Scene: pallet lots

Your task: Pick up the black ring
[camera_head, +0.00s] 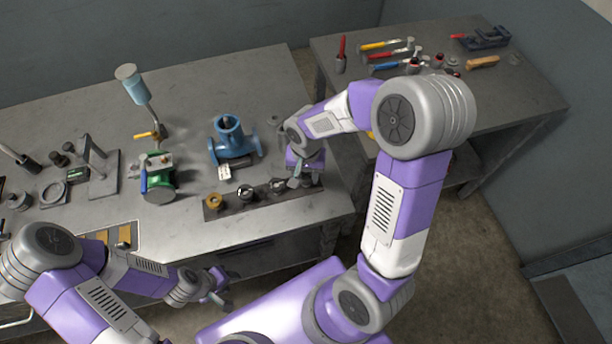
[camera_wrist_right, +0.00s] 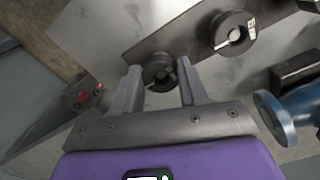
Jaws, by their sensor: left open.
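A row of rings sits on a dark strip (camera_head: 230,208) at the front of the bench. A brass ring (camera_head: 213,201) is at its left end, with dark rings to its right, one of them the black ring (camera_head: 278,186). My right gripper (camera_head: 296,180) is over the right part of the strip. In the right wrist view its fingers (camera_wrist_right: 158,75) are apart, on either side of a black ring (camera_wrist_right: 160,82); I cannot tell whether they touch it. Another black ring (camera_wrist_right: 231,30) with a white label lies beyond. My left gripper (camera_head: 219,298) is open and empty in front of the bench.
A blue valve body (camera_head: 231,142) stands behind the strip; its flange shows in the right wrist view (camera_wrist_right: 273,117). A green valve (camera_head: 158,180) is further left. A second bench (camera_head: 490,95) with hammers is at the back right.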

